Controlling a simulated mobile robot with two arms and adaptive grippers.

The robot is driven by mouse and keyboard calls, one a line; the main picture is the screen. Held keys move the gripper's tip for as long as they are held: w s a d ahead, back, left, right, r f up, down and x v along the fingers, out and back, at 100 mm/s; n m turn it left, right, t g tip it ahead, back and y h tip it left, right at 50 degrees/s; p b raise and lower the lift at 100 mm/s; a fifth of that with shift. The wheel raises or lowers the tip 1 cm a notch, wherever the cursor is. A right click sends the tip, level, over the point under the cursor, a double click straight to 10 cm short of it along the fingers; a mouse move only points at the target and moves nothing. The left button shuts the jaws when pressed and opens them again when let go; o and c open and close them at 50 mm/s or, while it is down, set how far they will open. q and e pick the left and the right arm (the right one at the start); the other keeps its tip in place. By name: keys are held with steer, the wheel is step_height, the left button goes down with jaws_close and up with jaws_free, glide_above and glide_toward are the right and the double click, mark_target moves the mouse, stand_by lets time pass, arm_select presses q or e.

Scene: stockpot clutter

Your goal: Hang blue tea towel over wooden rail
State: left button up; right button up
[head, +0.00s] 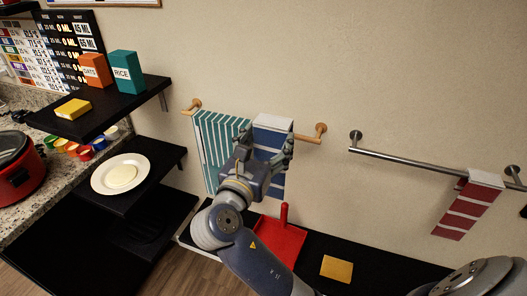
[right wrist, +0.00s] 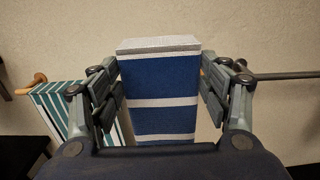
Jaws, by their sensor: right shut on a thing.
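The blue tea towel (head: 271,140), with white stripes, hangs upright at the wooden rail (head: 306,138), its pale top edge level with the rail. I cannot tell whether it rests on the rail. My right gripper (head: 265,150) is in front of the towel and shut on its sides. In the right wrist view the towel (right wrist: 160,85) fills the space between the fingers (right wrist: 162,95). The wooden rail's left end (right wrist: 38,80) shows there too. The towel's back is hidden. My left gripper is not in view.
A teal striped towel (head: 220,145) hangs on the rail's left part. A steel rail (head: 415,160) with a red striped towel (head: 470,205) is at right. Black shelves (head: 130,105) stand at left. A red dustpan-like object (head: 280,240) and yellow block (head: 337,268) lie below.

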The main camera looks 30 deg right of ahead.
steer(key=shift+f+b+x, duration=0.75)
steer(key=shift+b+x, duration=2.65)
steer(key=shift+x, duration=2.05)
step_height(320, 180, down, 8)
steer(key=b, duration=0.1)
steer(key=shift+b, duration=0.4)
